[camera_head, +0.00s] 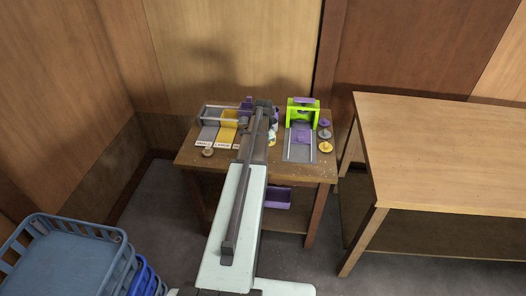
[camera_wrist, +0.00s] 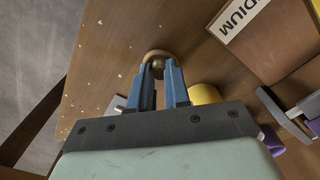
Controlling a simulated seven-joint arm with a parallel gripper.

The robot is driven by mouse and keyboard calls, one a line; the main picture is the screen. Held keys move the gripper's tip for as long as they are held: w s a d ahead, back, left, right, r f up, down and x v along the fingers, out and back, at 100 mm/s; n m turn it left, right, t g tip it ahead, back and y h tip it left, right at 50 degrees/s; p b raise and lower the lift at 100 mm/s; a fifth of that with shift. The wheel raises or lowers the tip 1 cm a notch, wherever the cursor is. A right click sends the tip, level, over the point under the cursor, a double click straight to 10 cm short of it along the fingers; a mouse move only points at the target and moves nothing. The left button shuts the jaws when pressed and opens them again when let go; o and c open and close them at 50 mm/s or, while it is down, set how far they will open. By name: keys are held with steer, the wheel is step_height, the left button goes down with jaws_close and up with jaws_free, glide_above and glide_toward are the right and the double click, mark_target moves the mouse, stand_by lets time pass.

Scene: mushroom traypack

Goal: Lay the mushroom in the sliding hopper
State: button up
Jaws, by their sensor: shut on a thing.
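In the wrist view my gripper (camera_wrist: 158,67) has its blue fingers shut on a tan, round-capped mushroom (camera_wrist: 156,53). The cap shows beyond the fingertips, with a darker stem between them. Brown tabletop lies below. I cannot tell from this view whether the mushroom touches it. In the head view my arm hides the mushroom. A small purple box (camera_head: 246,103), probably the sliding hopper, sits at the back of the railed sorting lanes, left of my wrist. Its inside is not clear.
The worktable (camera_head: 190,157) carries grey and yellow lanes with size labels (camera_head: 227,146). A tan round piece (camera_head: 208,152) lies before them. On the right stand a green frame (camera_head: 291,116) and purple, grey and yellow knobbed discs (camera_head: 325,147). A bare table (camera_head: 440,150) stands farther right.

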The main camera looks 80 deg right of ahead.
step_height(320, 180, up, 8)
steer(key=shift+r, duration=0.2)
glide_toward(247, 105)
steer(key=a+r, duration=0.2)
steer(key=a, duration=0.2)
steer(key=shift+s+d+f, duration=0.1)
steer(key=shift+s+f, duration=0.05)
steer(key=shift+f, duration=1.35)
steer(key=shift+s+d+f, duration=0.1)
steer(key=shift+s+f, duration=0.05)
steer(key=shift+f, duration=1.4)
steer(key=shift+s+d+f, duration=0.1)
steer(key=shift+s+f, duration=0.05)
steer(key=shift+f, duration=1.35)
steer(key=o, duration=0.3)
steer(key=shift+f, duration=0.15)
steer(key=o, duration=0.4)
